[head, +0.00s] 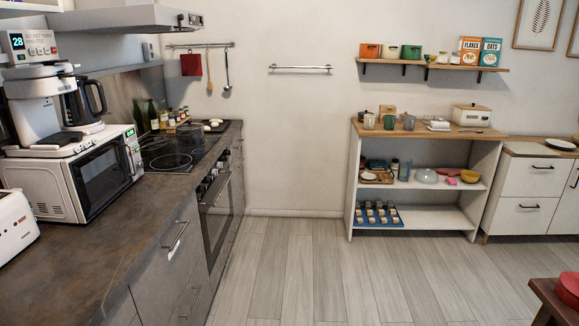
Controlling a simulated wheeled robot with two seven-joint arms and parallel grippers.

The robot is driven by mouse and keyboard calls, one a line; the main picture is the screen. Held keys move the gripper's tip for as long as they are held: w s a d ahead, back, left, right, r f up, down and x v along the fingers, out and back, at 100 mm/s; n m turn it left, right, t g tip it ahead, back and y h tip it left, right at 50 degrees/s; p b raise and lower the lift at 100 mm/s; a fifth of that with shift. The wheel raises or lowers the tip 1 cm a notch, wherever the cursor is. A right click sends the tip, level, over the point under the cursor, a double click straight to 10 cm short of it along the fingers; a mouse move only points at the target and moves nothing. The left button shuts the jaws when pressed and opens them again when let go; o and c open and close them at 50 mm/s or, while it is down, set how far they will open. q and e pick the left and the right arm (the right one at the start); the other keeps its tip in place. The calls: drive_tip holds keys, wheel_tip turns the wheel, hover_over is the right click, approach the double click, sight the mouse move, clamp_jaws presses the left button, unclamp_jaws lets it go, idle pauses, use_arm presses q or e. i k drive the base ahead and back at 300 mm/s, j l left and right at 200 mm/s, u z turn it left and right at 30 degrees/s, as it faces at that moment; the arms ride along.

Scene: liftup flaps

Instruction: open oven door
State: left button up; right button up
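The built-in oven has a dark glass door (217,217) and sits below the cooktop (175,155) in the grey counter on the left. It is seen at a steep angle and the door looks shut. A metal bar handle (216,189) runs along the door's top edge, with knobs just above it. Neither of my grippers is in view.
A white microwave (85,170) stands on the counter (110,235) in front of the cooktop. A drawer handle (177,238) sticks out nearer than the oven. The wooden floor (300,275) beside the oven is clear. A shelf unit (420,185) stands against the back wall.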

sight(215, 221)
drive_tip(key=i, duration=3.25)
drive_tip(key=u, duration=0.2)
